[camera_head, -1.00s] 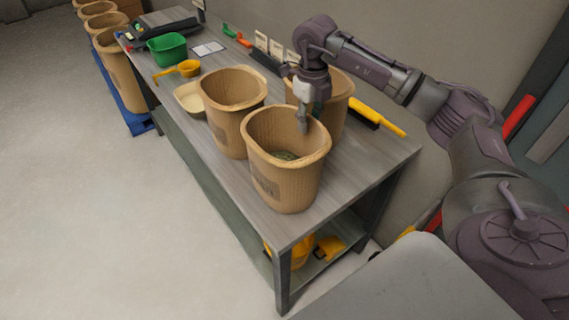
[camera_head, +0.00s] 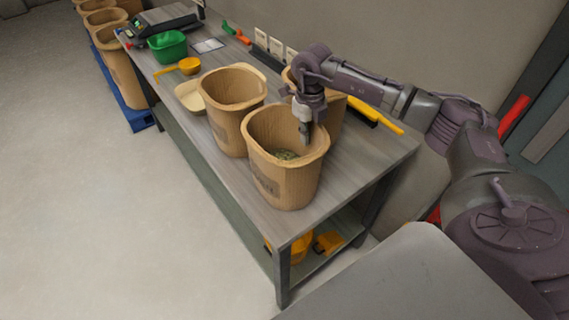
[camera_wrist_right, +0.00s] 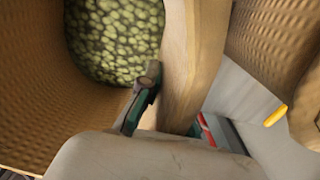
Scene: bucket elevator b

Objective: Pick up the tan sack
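The tan sack (camera_head: 284,178) at the front of the table stands upright and open, with green grainy stuff inside. My right gripper (camera_head: 305,143) points down at its far rim, with a fingertip reaching below the rim on the inside. In the right wrist view, the sack's rim (camera_wrist_right: 190,65) passes close beside one finger (camera_wrist_right: 142,95), and the green contents (camera_wrist_right: 115,38) show at the top. The other finger cannot be made out clearly, so I cannot tell whether the rim is gripped. My left gripper is not in view.
Another tan sack (camera_head: 232,105) stands just behind, and a third is partly hidden by my right arm. A beige bowl (camera_head: 190,94), yellow scoop (camera_head: 190,66), green bin (camera_head: 167,47) and yellow-handled tool (camera_head: 375,114) lie on the table (camera_head: 345,170). The floor at left is clear.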

